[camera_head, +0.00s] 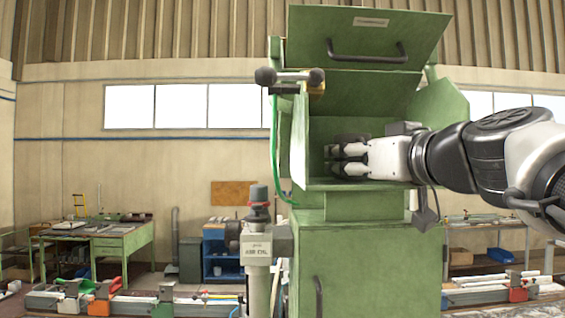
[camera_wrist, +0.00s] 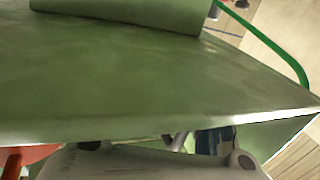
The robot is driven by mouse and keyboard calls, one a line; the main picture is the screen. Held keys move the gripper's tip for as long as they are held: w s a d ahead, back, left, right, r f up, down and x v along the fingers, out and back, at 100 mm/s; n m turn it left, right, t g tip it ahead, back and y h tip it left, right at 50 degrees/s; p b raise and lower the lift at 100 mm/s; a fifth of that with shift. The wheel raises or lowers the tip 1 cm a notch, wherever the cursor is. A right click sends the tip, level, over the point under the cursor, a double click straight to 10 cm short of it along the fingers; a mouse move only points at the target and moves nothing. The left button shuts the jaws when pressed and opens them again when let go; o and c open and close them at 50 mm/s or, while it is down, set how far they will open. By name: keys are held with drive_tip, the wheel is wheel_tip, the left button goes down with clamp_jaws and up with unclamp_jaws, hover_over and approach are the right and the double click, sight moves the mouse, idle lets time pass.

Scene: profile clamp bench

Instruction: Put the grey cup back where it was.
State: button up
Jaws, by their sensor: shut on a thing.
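My gripper (camera_head: 338,160) reaches in from the right through the open front of the green cabinet (camera_head: 350,265). Its fingers point left inside the box-like upper part, a little above its floor. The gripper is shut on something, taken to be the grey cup. Dark shapes show around the fingertips, but I cannot make out the cup's outline from the fingers. In the wrist view a green panel (camera_wrist: 130,75) of the cabinet fills most of the picture, and no cup can be told there.
The cabinet's lid (camera_head: 370,35) with a dark handle stands raised above the opening. Its side walls close in around my gripper. A grey post with a labelled head (camera_head: 258,247) stands in front at the left. A green workbench (camera_head: 120,240) stands farther back.

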drive_tip(key=shift+f, duration=0.15)
drive_tip(key=o, duration=1.5)
